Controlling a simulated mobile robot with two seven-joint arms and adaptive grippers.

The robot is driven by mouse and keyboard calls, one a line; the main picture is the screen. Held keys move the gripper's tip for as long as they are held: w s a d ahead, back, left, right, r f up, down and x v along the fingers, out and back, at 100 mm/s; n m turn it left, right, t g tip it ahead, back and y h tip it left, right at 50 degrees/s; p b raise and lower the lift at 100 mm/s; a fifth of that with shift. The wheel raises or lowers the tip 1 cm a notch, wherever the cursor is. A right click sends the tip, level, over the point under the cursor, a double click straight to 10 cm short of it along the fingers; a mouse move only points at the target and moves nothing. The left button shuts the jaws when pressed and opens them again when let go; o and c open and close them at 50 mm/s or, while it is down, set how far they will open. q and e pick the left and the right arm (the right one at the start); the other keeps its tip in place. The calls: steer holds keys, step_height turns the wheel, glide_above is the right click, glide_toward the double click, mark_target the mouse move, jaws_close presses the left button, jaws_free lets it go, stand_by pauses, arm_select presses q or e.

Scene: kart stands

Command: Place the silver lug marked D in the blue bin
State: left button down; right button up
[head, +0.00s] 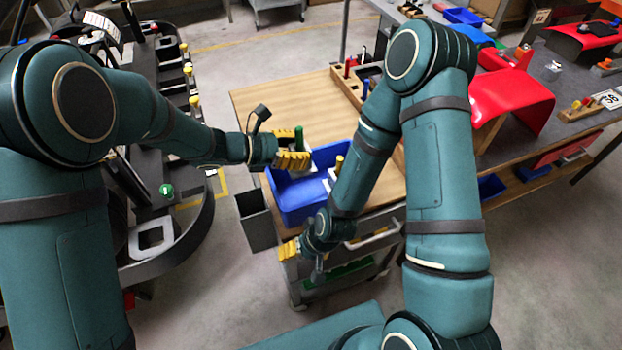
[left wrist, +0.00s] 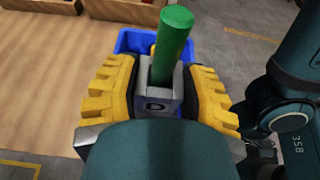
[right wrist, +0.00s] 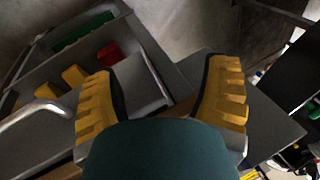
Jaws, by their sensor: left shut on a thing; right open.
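The silver lug marked D (left wrist: 158,100), with a green post (left wrist: 173,45) standing up from it, is between the yellow fingers of my left gripper (left wrist: 160,88). My left gripper (head: 292,160) is shut on it, over the left back part of the blue bin (head: 287,215). In the head view the green post (head: 299,138) shows above the fingers; the lug itself is mostly hidden. The bin's far edge also shows behind the lug in the left wrist view (left wrist: 130,42). My right gripper (head: 288,250) is open and empty, low at the cart's front, below the bin.
A lug with a yellow post (head: 338,164) is at the bin, partly behind my right arm. The bin stands on a wood-topped cart (head: 265,100). A grey open box (head: 256,222) hangs at the cart's left side. A red curved panel (head: 510,100) lies on the right bench.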

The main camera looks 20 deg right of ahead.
arm_select(q)
step_height(320, 180, down, 8)
steer(key=shift+r, duration=0.25)
steer(key=shift+w+f+b, duration=0.1)
steer(key=shift+f+b, duration=0.15)
steer(key=shift+b, duration=0.25)
steer(key=shift+f+b, duration=0.4)
steer(key=shift+b, duration=0.3)
steer(key=c, duration=0.5)
jaws_free()
